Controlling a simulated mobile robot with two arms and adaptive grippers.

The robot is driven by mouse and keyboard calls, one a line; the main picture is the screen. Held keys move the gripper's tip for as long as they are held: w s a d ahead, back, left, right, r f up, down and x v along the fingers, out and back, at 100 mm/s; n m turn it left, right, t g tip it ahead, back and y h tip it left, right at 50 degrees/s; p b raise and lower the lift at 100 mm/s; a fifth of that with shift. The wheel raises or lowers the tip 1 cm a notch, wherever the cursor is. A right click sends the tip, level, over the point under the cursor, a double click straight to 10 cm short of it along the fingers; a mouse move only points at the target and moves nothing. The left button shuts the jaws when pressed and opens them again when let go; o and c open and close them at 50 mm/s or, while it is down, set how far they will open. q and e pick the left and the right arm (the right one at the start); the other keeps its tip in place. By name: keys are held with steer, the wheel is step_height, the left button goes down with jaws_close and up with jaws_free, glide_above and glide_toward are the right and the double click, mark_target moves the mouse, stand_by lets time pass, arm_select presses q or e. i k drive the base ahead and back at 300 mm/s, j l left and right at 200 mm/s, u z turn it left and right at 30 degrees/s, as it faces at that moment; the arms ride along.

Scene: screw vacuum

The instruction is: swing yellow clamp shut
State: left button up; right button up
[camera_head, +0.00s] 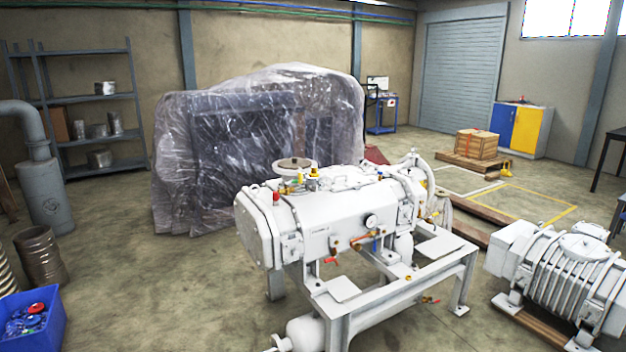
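The white screw vacuum machine (330,215) stands on a white steel frame (375,300) in the middle of the room. Small yellow parts (313,182) sit on its top, beside a round flange or wheel (294,166). Another yellow patch shows at its far right end (431,182). These parts are too small for me to tell which is the yellow clamp, or whether it is open or shut. A red-topped fitting (276,198) and a pressure gauge (371,221) are also on the machine. Neither of my grippers is in view.
A second white ribbed machine (565,270) sits at the lower right. A blue bin (32,318) and a grey pipe vessel (45,195) stand at the left. A plastic-wrapped bulk (230,140) is behind the machine.

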mark_target(311, 181)
steer(key=i+l+u, duration=0.1)
steer(key=i, duration=0.45)
steer(key=i+l, duration=0.15)
steer(key=i, duration=0.4)
steer(key=j+u, duration=0.05)
